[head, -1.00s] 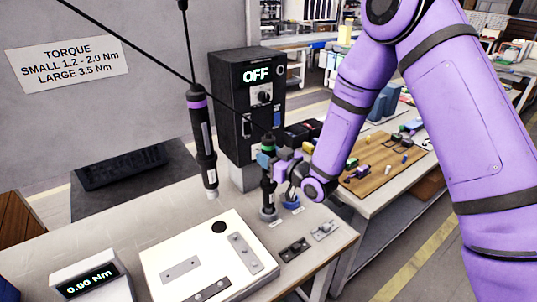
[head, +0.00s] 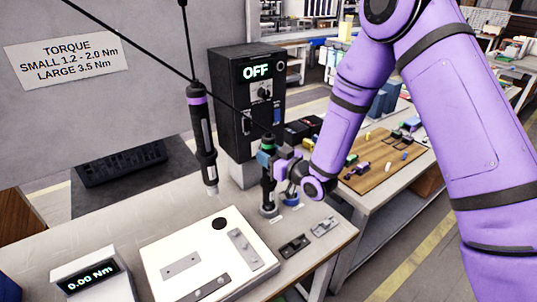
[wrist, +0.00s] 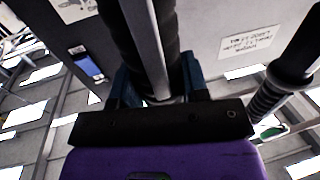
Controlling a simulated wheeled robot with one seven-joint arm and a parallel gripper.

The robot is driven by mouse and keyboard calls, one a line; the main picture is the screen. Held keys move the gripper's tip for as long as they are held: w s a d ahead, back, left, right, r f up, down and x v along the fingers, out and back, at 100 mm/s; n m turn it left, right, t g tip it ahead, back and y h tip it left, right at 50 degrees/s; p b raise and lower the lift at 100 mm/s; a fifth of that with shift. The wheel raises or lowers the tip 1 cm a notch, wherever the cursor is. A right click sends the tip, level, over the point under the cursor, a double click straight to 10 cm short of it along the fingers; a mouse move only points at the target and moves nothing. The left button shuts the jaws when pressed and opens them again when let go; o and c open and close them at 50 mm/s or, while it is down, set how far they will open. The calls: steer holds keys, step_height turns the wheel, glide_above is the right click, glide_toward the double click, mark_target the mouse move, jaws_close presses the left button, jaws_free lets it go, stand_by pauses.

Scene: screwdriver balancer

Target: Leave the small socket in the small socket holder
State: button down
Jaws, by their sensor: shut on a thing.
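My gripper (head: 268,158) is shut on a dark upright screwdriver with a green band (head: 268,187). In the wrist view, the dark shaft of this screwdriver (wrist: 140,40) stands between my gripper's teal fingers (wrist: 156,88). Its lower end meets a grey round base (head: 268,210) on the bench, which looks like a socket holder. The small socket is not visible; the tool's tip is hidden in or behind this base. A blue holder (head: 290,200) is just to the right, partly behind my wrist. Which holder is the small one cannot be read.
A second screwdriver with a purple band (head: 203,140) hangs at the left. A black controller box (head: 232,130) reading OFF stands behind. A white fixture board (head: 165,250), small metal parts (head: 294,246) and a torque display (head: 92,280) reading 0.00 Nm occupy the front bench.

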steer(key=shift+f, duration=0.3)
stand_by(0.7)
